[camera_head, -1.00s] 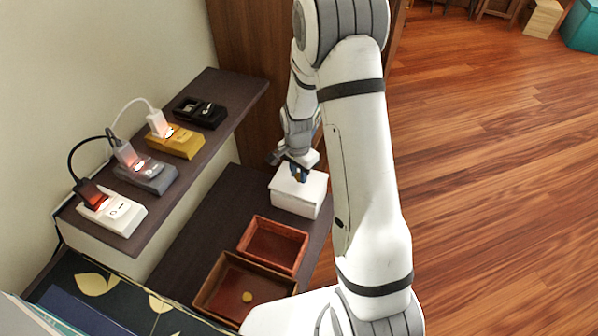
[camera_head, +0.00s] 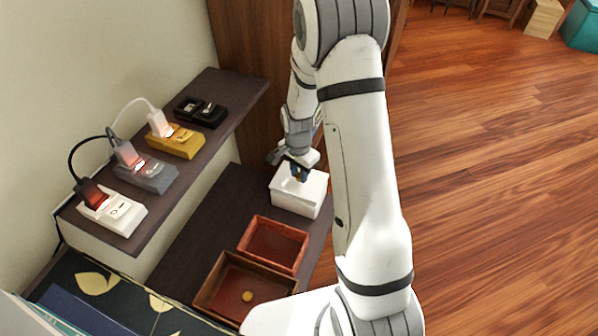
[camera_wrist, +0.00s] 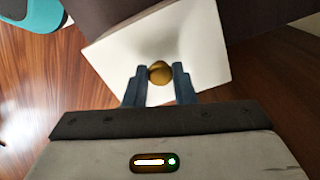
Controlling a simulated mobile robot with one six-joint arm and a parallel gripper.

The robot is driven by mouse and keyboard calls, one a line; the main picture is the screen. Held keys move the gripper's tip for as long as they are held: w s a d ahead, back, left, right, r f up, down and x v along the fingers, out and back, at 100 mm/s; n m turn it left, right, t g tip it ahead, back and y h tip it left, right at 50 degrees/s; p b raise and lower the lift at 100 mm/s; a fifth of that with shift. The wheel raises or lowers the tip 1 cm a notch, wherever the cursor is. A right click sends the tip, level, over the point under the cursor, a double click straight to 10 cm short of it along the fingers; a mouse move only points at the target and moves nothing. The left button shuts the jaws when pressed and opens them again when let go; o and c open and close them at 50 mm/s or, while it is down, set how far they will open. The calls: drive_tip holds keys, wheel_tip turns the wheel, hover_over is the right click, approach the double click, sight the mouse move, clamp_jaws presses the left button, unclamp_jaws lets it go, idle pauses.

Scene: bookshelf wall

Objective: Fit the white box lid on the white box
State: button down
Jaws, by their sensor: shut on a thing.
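The white box (camera_head: 294,203) stands on the lower dark shelf, partly hidden behind my arm. The white box lid (camera_wrist: 200,45) fills the upper middle of the wrist view, with a round gold knob (camera_wrist: 160,72) on it. My gripper (camera_wrist: 159,78) is shut on the lid by this knob, one blue finger on each side. In the head view my gripper (camera_head: 299,174) is right over the box top. The lid is at the box's top there, but I cannot tell whether it is fully seated or slightly above the rim.
A red-brown tray (camera_head: 304,240) and a larger brown tray (camera_head: 199,301) holding a small yellow piece (camera_head: 247,296) stand nearer on the lower shelf. The upper shelf (camera_head: 225,92) at left carries several switch boxes and plugs. Bare shelf lies left of the box.

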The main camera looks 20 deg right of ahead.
sight(298, 175)
drive_tip(key=shift+f+b, duration=0.8)
drive_tip(key=shift+f, duration=0.25)
drive_tip(key=c, duration=1.1)
unclamp_jaws()
wheel_tip(298, 175, up, 8)
drive_tip(key=p, duration=0.2)
drive_tip(key=shift+a+p, duration=0.1)
drive_tip(key=shift+p, duration=0.25)
drive_tip(key=shift+f, duration=0.1)
